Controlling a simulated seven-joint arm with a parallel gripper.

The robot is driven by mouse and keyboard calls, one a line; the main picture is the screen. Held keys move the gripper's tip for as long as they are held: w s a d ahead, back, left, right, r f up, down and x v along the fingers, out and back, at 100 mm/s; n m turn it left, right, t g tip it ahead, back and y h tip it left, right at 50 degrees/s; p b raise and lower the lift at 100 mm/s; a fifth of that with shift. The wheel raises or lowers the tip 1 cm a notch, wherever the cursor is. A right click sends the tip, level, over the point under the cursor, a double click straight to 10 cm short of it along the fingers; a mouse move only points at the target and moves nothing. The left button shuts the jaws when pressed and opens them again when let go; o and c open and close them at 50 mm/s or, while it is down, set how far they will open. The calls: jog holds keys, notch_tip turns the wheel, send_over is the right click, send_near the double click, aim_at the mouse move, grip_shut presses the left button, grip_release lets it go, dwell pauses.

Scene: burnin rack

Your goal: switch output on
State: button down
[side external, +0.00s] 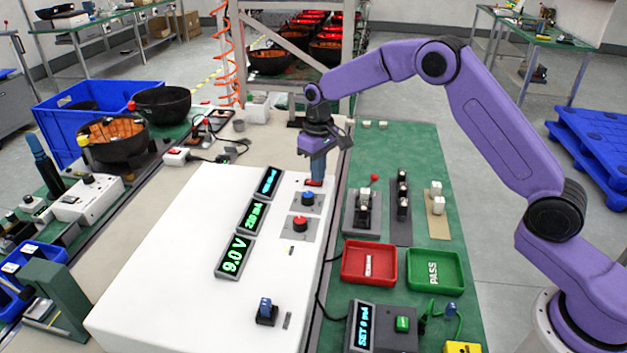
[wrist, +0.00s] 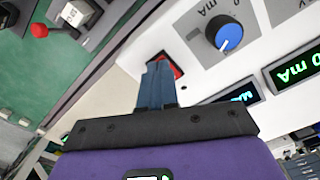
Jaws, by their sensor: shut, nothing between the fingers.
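The white power supply box (side external: 190,240) has several green and blue displays; one reads 9.0 V (side external: 234,256). A red rocker switch (side external: 314,183) sits at the far right of its top panel, and it also shows in the wrist view (wrist: 172,66). My gripper (side external: 318,178) is shut and empty, pointing down. Its blue fingertips (wrist: 160,70) are right at the switch and partly cover it; I cannot tell whether they touch. The switch's position cannot be made out. A blue knob (side external: 308,198) and a red knob (side external: 300,224) are nearer the camera.
A red tray (side external: 347,274) and a green PASS tray (side external: 461,283) lie on the green mat at the right. Fixtures with small white parts (side external: 403,190) stand behind them. A black-and-blue rocker (side external: 266,312) is on the box's front end.

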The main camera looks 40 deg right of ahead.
jog(key=shift+f, duration=0.35)
jog(key=shift+r, duration=3.55)
